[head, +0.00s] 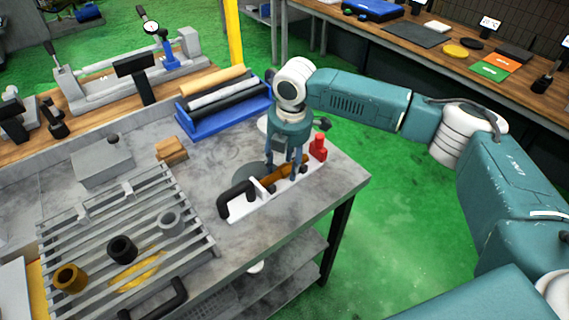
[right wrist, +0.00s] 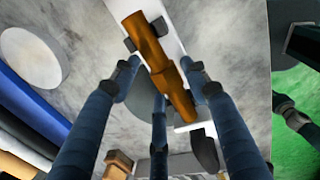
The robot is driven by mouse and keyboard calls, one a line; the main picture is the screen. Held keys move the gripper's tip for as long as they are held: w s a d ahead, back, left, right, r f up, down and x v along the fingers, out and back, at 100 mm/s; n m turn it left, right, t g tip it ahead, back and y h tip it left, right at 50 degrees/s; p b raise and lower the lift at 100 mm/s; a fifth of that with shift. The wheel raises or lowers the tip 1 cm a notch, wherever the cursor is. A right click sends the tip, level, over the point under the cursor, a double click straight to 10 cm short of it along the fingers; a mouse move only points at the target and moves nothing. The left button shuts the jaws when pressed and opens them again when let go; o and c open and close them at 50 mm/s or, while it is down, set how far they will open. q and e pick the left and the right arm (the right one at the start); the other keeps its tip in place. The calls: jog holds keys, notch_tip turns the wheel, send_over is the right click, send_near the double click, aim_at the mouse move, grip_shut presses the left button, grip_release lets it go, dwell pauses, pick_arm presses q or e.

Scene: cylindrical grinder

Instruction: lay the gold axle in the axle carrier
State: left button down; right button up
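The gold axle (head: 292,168) lies lengthwise over a white carrier (head: 245,208), which has a black handle and stands near the table's right edge. I take this to be the axle carrier. The right wrist view shows the stepped gold-brown axle (right wrist: 160,68) above the white plate, with dark blocks beside its upper part. My right gripper (head: 284,176) points down over the axle, its blue fingers (right wrist: 162,75) on both sides of it. I cannot tell whether the fingers press on the axle or stand slightly apart. My left gripper does not show.
A red piece (head: 318,147) stands at the carrier's far end. A blue rack (head: 235,115) with several rods stands behind. A slatted metal rack (head: 190,228) with several rings lies at left, and a wooden block (head: 171,150) near it. Green floor lies right of the table.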

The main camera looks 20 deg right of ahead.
jog(key=shift+s+f, duration=0.1)
jog(key=shift+s, duration=0.05)
notch_tip(320, 180, up, 12)
jog(key=s, duration=0.1)
jog(key=shift+s+d, duration=0.15)
jog(key=shift+d, duration=0.1)
dwell(0.3)
dwell(0.3)
